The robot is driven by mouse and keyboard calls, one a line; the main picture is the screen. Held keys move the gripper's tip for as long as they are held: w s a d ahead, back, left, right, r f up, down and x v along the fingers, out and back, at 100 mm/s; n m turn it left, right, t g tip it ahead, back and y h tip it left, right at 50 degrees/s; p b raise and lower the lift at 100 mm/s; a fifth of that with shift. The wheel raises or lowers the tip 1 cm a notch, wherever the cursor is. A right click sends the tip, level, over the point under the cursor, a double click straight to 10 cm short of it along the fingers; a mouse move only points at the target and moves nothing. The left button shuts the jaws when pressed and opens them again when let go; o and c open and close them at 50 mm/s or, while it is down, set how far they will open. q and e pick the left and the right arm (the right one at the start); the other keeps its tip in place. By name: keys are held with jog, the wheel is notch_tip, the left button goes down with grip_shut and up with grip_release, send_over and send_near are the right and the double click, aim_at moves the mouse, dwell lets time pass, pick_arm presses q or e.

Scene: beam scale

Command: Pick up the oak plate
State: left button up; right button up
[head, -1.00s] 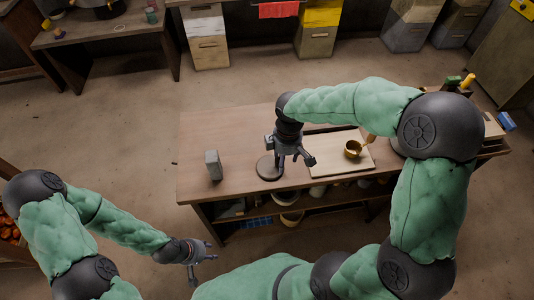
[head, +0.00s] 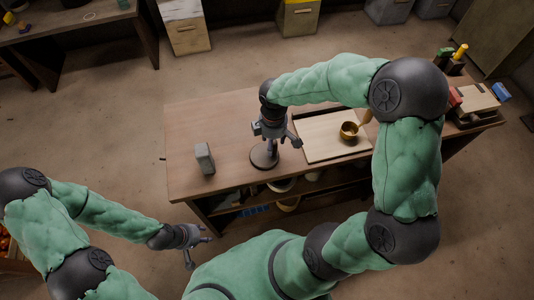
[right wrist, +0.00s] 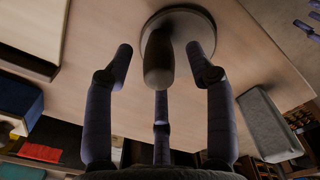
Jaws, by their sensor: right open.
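A flat pale wooden board (head: 322,151) lies on the workbench with a brass pan or ladle on it. I cannot tell whether it is the oak plate; nothing else in view is clearly that plate. My right gripper (head: 278,142) is open above a round dark stand (head: 262,162), left of the board. In the right wrist view the stand's disc (right wrist: 205,70) and upright post (right wrist: 158,68) lie beyond the parted, empty fingers (right wrist: 159,52). I cannot tell whether they touch the post. My left gripper (head: 199,250) is open and empty, low in front of the bench.
A grey block (head: 204,159) stands on the bench left of the stand. The brass pan (head: 349,130) sits on the board. Pale dishes (head: 281,185) are on the shelf below. A small box (head: 477,100) is at the bench's right end.

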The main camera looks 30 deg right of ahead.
aim_at(264, 150)
notch_tip(264, 150, down, 4)
jog(key=shift+f+b, duration=0.2)
jog(key=shift+b, duration=0.7)
grip_shut()
